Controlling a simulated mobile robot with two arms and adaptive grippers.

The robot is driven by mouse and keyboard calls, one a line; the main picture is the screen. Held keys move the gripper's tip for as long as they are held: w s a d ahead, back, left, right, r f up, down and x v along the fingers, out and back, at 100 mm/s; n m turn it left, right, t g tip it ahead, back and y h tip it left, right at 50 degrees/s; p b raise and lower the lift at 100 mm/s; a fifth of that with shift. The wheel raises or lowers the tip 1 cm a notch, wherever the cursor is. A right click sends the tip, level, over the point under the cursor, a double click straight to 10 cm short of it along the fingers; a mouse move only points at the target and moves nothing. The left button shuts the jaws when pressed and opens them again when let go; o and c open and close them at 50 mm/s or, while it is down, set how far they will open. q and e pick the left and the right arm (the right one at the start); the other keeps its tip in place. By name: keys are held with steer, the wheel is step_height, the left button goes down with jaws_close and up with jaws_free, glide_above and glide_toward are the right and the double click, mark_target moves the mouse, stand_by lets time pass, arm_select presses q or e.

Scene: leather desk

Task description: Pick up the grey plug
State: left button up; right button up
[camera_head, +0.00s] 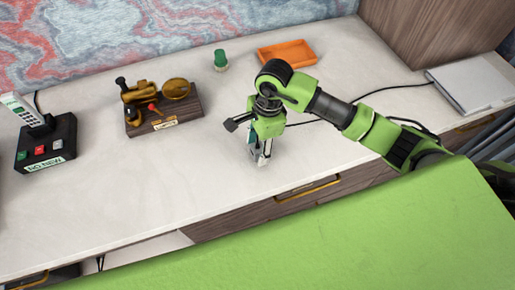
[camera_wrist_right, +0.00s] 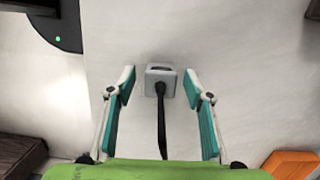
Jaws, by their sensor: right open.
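The grey plug (camera_wrist_right: 161,72) lies on the pale desk top, with its black cable (camera_wrist_right: 162,125) running down the right wrist view. My right gripper (camera_wrist_right: 160,88) is open, with one teal-lined finger on each side of the plug and a gap to both fingers. It holds nothing. In the head view my right gripper (camera_head: 262,158) points down close over the front part of the desk, and the plug is hidden by it or too small to make out. My left gripper does not show.
A wooden stand with brass parts (camera_head: 188,119) is left of the gripper. A green-topped object (camera_head: 220,60) and an orange tray (camera_head: 288,53) stand behind. A black phone device (camera_head: 62,142) is at far left. A cable leads to a grey box (camera_head: 470,84).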

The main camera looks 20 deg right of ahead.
mark_target(256, 149)
steer(key=c, duration=1.3)
steer(key=shift+c, duration=0.2)
steer(key=shift+r, duration=0.1)
steer(key=shift+w+r+b, duration=0.1)
steer(key=shift+r+b, duration=0.25)
steer(key=shift+r, duration=0.1)
steer(key=r, duration=0.1)
steer(key=r+b, duration=0.1)
steer(key=shift+s+r, duration=0.3)
steer(key=shift+r, duration=0.05)
steer(key=s+r+b, duration=0.2)
steer(key=s+r, duration=0.7)
steer(key=s, duration=0.4)
steer(key=shift+s+d+r, duration=0.15)
steer(key=shift+s+d, duration=0.05)
steer(key=shift+s, duration=0.1)
